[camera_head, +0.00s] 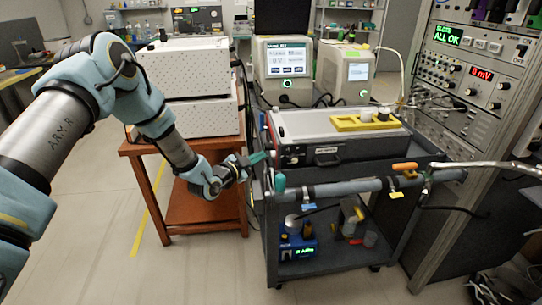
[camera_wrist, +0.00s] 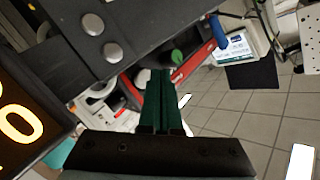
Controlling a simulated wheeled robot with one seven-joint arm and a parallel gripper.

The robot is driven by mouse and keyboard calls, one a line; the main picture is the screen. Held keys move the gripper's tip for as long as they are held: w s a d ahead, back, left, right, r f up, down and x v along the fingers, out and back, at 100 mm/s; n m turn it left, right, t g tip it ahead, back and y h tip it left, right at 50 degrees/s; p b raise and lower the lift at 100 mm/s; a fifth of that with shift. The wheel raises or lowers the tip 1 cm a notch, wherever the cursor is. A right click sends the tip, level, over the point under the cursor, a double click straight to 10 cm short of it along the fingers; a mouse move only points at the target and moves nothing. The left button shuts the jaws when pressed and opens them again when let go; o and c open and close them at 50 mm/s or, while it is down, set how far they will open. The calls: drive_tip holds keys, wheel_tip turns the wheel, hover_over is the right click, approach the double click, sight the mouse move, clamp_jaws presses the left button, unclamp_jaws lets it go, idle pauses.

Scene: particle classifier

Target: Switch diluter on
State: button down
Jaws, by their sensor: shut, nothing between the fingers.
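I cannot tell for sure which unit is the diluter. A low light-grey box (camera_head: 300,124) with a dark front panel lies on top of the dark cart (camera_head: 270,235), and small controls show at the left of its front. My gripper (camera_head: 259,158) is shut and empty, its teal fingers just left of that front panel. In the wrist view the shut green fingers (camera_wrist: 158,100) point past a dark panel (camera_wrist: 60,70) with round grey buttons (camera_wrist: 101,38). An orange lit display (camera_wrist: 20,123) is cut off at the left edge. Whether the fingers touch anything cannot be told.
A grey pipe (camera_head: 340,188) with a teal handle (camera_head: 280,182) and an orange handle (camera_head: 405,167) runs along the cart's front. White boxes (camera_head: 190,68) stand on a brown table (camera_head: 205,200) at left. An instrument rack (camera_head: 470,90) stands at right. Floor at front left is clear.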

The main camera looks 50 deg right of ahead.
drive_tip(key=shift+s+d+b, duration=0.25)
drive_tip(key=shift+d+b, duration=0.1)
drive_tip(key=shift+b, duration=0.05)
drive_tip(key=shift+s+d, duration=0.2)
drive_tip(key=shift+d, duration=0.05)
idle(0.6)
drive_tip(key=shift+s+d+f+b, duration=0.1)
drive_tip(key=shift+s+d+b, duration=0.3)
drive_tip(key=shift+s+b, duration=0.15)
idle(0.4)
drive_tip(key=shift+w+a+f, duration=0.1)
drive_tip(key=shift+a, duration=0.05)
idle(0.3)
drive_tip(key=shift+w+a, duration=0.9)
